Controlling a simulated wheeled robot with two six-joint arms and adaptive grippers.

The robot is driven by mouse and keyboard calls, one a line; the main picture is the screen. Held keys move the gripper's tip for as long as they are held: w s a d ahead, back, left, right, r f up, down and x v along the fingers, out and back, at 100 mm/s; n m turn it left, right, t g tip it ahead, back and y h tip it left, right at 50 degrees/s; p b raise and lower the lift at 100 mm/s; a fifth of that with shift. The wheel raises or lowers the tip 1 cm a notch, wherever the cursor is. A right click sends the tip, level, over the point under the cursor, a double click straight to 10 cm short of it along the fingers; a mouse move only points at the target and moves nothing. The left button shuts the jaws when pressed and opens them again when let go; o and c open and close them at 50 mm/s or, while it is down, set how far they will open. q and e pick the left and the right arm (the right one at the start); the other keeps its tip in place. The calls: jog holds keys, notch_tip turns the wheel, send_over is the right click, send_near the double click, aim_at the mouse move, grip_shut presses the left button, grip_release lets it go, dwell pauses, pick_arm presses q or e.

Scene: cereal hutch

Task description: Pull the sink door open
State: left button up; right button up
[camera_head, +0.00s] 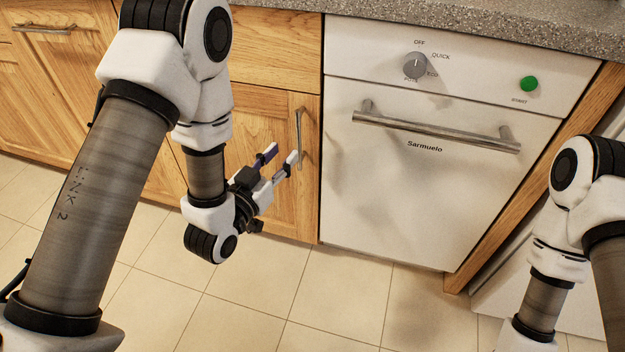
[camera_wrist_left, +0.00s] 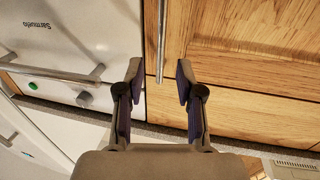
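The wooden sink door (camera_head: 278,190) is closed, just left of the white dishwasher. Its slim vertical metal handle (camera_head: 299,138) sits near the door's right edge. My left gripper (camera_head: 283,155) is open and empty, its fingers pointing at the handle. In the left wrist view, the handle (camera_wrist_left: 161,40) appears in the gap between the spread fingertips (camera_wrist_left: 160,72), closer to the left one, and neither finger visibly grips it. How much depth separates the fingertips from the handle is hard to tell. My right gripper is outside the views; only part of its arm shows.
The dishwasher (camera_head: 400,200) has a horizontal bar handle (camera_head: 435,132), a knob (camera_head: 414,66) and a green button (camera_head: 528,83). A grey speckled countertop (camera_head: 480,25) runs above. More wooden cabinets (camera_head: 60,90) stand to the left. The tiled floor (camera_head: 330,290) in front is clear.

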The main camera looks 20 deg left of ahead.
aim_at(297, 139)
pick_arm(q)
jog(key=x, duration=0.2)
jog(key=b+x, duration=0.1)
jog(key=x, duration=0.2)
jog(key=f+x, duration=0.1)
jog(key=x, duration=0.2)
jog(key=shift+a+r, duration=0.1)
grip_shut()
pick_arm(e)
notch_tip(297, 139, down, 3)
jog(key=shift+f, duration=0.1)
